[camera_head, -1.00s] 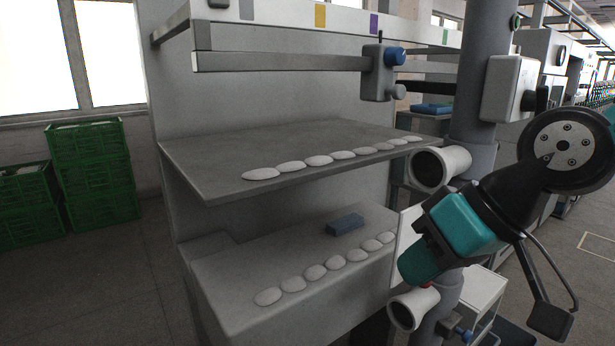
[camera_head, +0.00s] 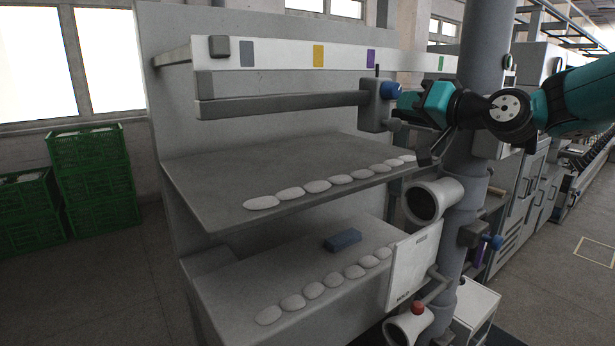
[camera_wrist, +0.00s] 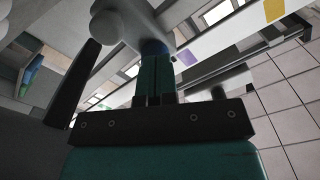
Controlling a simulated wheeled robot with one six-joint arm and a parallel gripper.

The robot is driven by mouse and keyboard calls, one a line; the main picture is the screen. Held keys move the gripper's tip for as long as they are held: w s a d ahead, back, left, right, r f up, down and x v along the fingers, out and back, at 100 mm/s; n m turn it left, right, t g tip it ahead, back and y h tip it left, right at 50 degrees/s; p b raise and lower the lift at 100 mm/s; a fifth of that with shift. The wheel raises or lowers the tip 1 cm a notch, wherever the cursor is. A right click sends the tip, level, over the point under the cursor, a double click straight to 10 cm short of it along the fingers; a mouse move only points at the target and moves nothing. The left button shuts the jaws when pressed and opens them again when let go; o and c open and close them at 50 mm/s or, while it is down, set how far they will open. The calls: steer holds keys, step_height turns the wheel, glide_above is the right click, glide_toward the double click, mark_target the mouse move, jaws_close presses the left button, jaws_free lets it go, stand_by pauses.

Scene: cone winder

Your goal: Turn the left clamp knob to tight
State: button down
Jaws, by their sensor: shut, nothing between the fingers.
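The blue clamp knob (camera_head: 390,90) sits on the right side of a grey clamp block (camera_head: 376,112) on the machine's rail. A thin dark lever stands upright on top of the block. My gripper (camera_head: 404,101) is level with the block, just right of the knob, pointing left at it. In the wrist view my teal fingers (camera_wrist: 156,84) are together with nothing between them. The blue knob (camera_wrist: 155,46) shows right beyond the fingertips, partly hidden by them. I cannot tell whether they touch it. A rounded grey part (camera_wrist: 112,22) lies beyond.
A thick grey post (camera_head: 480,60) stands behind my arm. Another blue knob (camera_head: 494,242) is lower right. Green crates (camera_head: 92,180) stand left.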

mark_target(384, 104)
steer(key=x, duration=0.3)
steer(key=shift+r, duration=0.2)
steer(key=shift+r, duration=0.2)
stand_by(0.3)
steer(key=shift+w+d+f+b, duration=0.2)
steer(key=shift+d+f+b, duration=0.3)
steer(key=shift+b, duration=0.75)
steer(key=shift+w+d+f+b, duration=0.2)
steer(key=shift+d+b, duration=0.1)
steer(key=shift+b, duration=0.35)
steer(key=shift+w+d+f, duration=0.15)
steer(key=shift+w+d, duration=0.15)
steer(key=shift+w, duration=0.05)
steer(key=shift+s+a, duration=0.1)
steer(key=shift+a, duration=0.15)
